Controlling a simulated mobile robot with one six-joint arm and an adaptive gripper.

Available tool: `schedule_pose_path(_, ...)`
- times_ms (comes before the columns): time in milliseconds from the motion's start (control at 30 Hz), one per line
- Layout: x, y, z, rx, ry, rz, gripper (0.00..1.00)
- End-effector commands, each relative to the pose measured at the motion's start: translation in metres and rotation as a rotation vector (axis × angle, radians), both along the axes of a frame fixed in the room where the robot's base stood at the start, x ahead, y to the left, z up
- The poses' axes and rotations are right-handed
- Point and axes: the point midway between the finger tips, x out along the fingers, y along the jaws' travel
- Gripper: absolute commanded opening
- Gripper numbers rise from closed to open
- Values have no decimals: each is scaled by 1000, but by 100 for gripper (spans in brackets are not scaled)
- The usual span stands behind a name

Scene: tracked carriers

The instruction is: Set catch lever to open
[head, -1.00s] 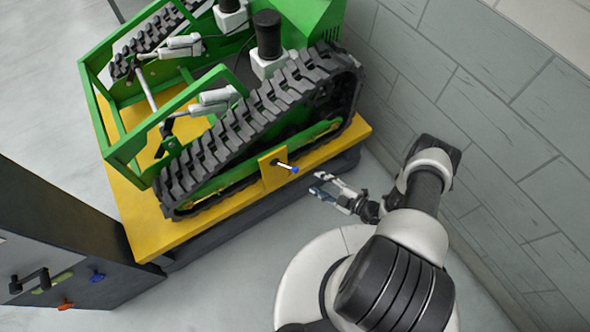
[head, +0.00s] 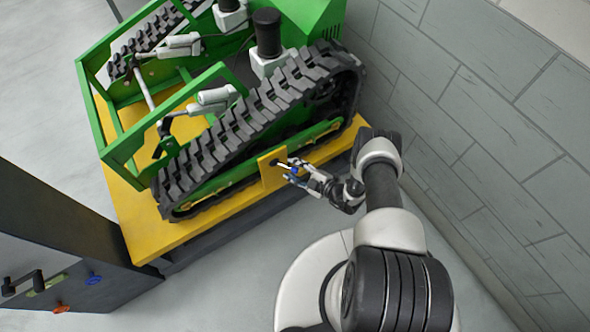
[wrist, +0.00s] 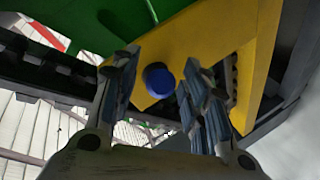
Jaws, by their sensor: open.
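The catch lever (head: 283,163) sticks out from a yellow plate (head: 272,178) on the side of the yellow platform, below the black track. Its blue tip shows in the wrist view as a round blue knob (wrist: 158,80) between the two fingers. My gripper (head: 294,174) is open at the lever's end, with a finger on either side of the blue knob. The wrist view shows a gap between each finger and the knob. The lever's shaft is mostly hidden behind the knob in the wrist view.
A green tracked carrier (head: 125,158) stands on the yellow platform (head: 150,225). A grey block wall (head: 480,130) rises close at the right. A dark cabinet (head: 60,235) with a black handle, a blue knob and an orange knob stands at the lower left.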

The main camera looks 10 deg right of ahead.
Motion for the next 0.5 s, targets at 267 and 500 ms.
schedule_pose_path(267,0,0,0,-1,-1,0,26)
schedule_pose_path(500,0,0,0,-1,-1,0,10)
